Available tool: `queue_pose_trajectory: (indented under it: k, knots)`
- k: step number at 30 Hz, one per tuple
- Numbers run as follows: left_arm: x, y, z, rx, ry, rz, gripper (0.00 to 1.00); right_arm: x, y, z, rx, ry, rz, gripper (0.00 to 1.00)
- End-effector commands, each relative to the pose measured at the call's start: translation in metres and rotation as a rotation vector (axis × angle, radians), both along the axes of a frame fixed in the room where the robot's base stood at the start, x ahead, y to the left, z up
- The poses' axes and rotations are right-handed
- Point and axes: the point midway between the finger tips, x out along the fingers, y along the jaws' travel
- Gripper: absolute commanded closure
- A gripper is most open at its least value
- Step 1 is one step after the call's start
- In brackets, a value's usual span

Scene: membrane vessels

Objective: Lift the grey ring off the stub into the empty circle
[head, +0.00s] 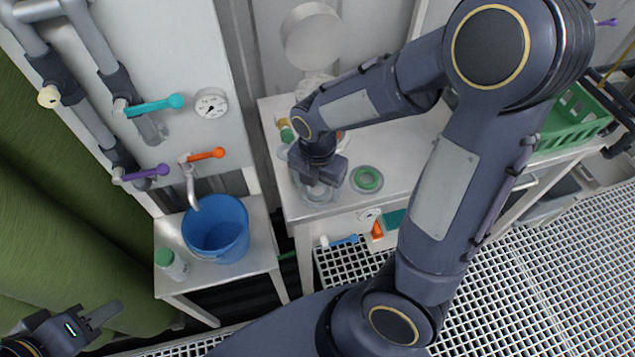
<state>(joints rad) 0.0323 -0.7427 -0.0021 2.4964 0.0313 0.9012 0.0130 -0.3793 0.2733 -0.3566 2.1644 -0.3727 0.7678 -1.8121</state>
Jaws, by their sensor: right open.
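My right gripper (322,180) is open and points down over a pale grey round fitting (315,195) at the front left of the white bench. The gripper hides much of this fitting, so I cannot tell the grey ring from the stub there. Beside it, to the right, a green ring (367,179) sits within a grey round seat. I cannot make out an empty circle. My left gripper (108,314) is at the lower left, far from the bench; I cannot tell its opening.
A blue bucket (216,229) and a green-capped bottle (171,264) stand on a lower stand at left. Small bottles (285,132) stand behind my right gripper. A green crate (574,117) is at right. Valve handles and a gauge (211,105) line the wall panel.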

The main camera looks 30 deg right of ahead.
Motion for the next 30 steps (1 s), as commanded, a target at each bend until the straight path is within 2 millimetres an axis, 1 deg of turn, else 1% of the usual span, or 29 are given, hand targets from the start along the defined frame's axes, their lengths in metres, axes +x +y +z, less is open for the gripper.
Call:
queue_pose_trajectory:
  k: [2, 5, 13, 18, 22, 30]
  knots:
    - [0.0, 0.0, 0.0, 0.0, 0.0, 0.0, 0.64, 0.0, 0.0, 0.001, 0.001, -0.001, 0.0, 0.27]
    - [0.0, 0.0, 0.001, 0.0, 0.0, 0.0, 0.64, 0.001, 0.0, 0.008, 0.001, -0.004, 0.0, 0.27]
    - [0.0, 0.0, 0.006, 0.0, 0.0, 0.0, 0.64, 0.001, 0.0, 0.054, 0.002, -0.007, 0.0, 0.27]
    - [0.0, 0.0, 0.007, 0.0, 0.0, 0.0, 0.64, 0.0, 0.0, 0.073, 0.001, -0.003, -0.001, 0.27]
    - [0.0, 0.0, 0.008, 0.0, 0.0, 0.0, 0.64, 0.0, 0.0, 0.078, 0.001, -0.001, 0.0, 0.27]
    - [0.0, 0.0, 0.008, 0.0, 0.0, 0.0, 0.64, 0.0, 0.0, 0.078, 0.0, 0.0, 0.0, 0.27]
